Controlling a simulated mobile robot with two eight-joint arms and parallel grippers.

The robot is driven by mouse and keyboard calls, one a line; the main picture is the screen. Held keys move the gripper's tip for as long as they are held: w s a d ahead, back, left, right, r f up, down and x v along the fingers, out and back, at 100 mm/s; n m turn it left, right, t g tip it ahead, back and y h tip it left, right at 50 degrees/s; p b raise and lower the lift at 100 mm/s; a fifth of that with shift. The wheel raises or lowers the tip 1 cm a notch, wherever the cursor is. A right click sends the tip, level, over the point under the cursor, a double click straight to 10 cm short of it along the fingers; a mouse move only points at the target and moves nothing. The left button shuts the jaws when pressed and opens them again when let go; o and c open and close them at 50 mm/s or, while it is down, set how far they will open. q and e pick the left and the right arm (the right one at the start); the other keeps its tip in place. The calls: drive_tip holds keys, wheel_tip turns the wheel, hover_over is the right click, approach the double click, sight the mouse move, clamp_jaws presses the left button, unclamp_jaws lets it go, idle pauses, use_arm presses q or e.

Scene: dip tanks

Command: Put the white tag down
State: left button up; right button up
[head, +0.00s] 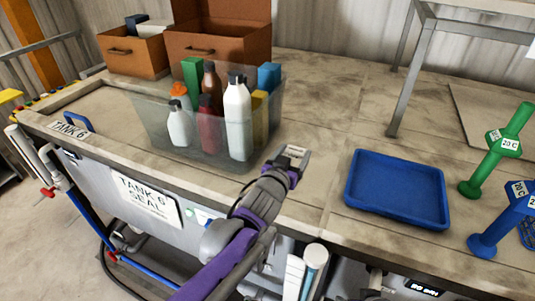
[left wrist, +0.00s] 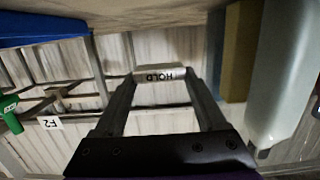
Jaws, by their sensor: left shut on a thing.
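My left gripper (head: 289,161) is shut on the white tag (head: 295,151). It holds the tag over the bench top, between the clear bin and the blue tray, closer to the bin. In the left wrist view the tag (left wrist: 160,75) sits across the tips of the two fingers and reads HOLD in dark letters. The height of the tag above the bench is hard to tell. My right gripper is not in view.
A clear bin (head: 187,147) of bottles and boxes stands left of the gripper. An empty blue tray (head: 397,190) lies to the right, with green (head: 498,150) and blue (head: 502,222) dumbbell-shaped things beyond. A metal stand (head: 412,70) is behind. The bench between is clear.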

use_arm(q)
drive_tip(key=f, duration=0.4)
drive_tip(key=shift+s+b, duration=0.4)
drive_tip(key=f, duration=0.2)
drive_tip(key=f+b, duration=0.1)
drive_tip(key=f, duration=0.1)
drive_tip(key=shift+w, duration=0.25)
drive_tip(key=shift+s+r, duration=0.1)
drive_tip(key=shift+s, duration=0.05)
drive_tip(key=o, duration=1)
drive_tip(key=shift+f, duration=0.2)
drive_tip(key=shift+c, duration=0.2)
drive_tip(key=o, duration=0.3)
drive_tip(key=shift+r, duration=0.25)
drive_tip(key=p+v, duration=0.1)
drive_tip(key=v, duration=1.1)
drive_tip(key=shift+f, duration=0.1)
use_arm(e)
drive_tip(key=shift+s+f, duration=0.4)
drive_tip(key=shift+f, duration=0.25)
